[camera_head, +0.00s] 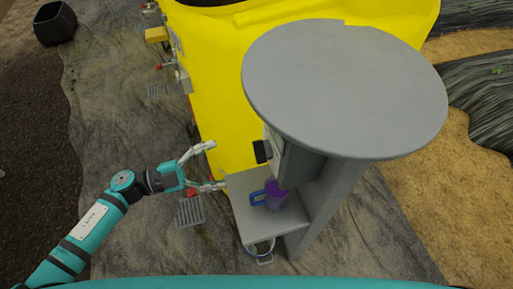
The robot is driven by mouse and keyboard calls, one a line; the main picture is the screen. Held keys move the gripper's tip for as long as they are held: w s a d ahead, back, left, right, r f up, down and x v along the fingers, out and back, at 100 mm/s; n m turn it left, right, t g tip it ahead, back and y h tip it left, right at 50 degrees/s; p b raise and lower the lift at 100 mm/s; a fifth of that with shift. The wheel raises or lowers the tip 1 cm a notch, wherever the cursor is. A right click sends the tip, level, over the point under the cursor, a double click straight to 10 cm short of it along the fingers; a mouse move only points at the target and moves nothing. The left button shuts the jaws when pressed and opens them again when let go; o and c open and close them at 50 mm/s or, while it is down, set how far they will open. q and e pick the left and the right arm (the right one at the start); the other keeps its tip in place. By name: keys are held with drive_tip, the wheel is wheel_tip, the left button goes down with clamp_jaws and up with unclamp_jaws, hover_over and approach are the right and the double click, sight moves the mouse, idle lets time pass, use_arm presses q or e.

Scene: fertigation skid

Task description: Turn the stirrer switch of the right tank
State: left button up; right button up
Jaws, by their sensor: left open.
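My left gripper (216,165) is open and empty, its two pale fingers spread toward the right. It hangs beside the yellow tank body (222,105), with a red part (191,192) showing just under its lower finger. A small black box (262,151) sits right of the fingertips on the side of a grey stand, apart from them. I cannot tell which part is the stirrer switch; any switch face is too small or hidden. My right gripper is out of view.
The large grey round top (345,88) hides much of the right side. Below it, a grey shelf (240,187) bears a purple jug (276,197) with a blue handle. Red-handled fittings (166,66) line the yellow body's left side.

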sight(256, 152)
use_arm(q)
drive_tip(key=p+x, duration=0.3)
drive_tip(key=x, duration=0.8)
drive_tip(key=shift+w+d, duration=0.1)
drive_tip(key=shift+d, duration=0.15)
drive_tip(key=shift+c, duration=0.4)
drive_tip(key=shift+f, duration=0.1)
drive_tip(key=c, duration=1.1)
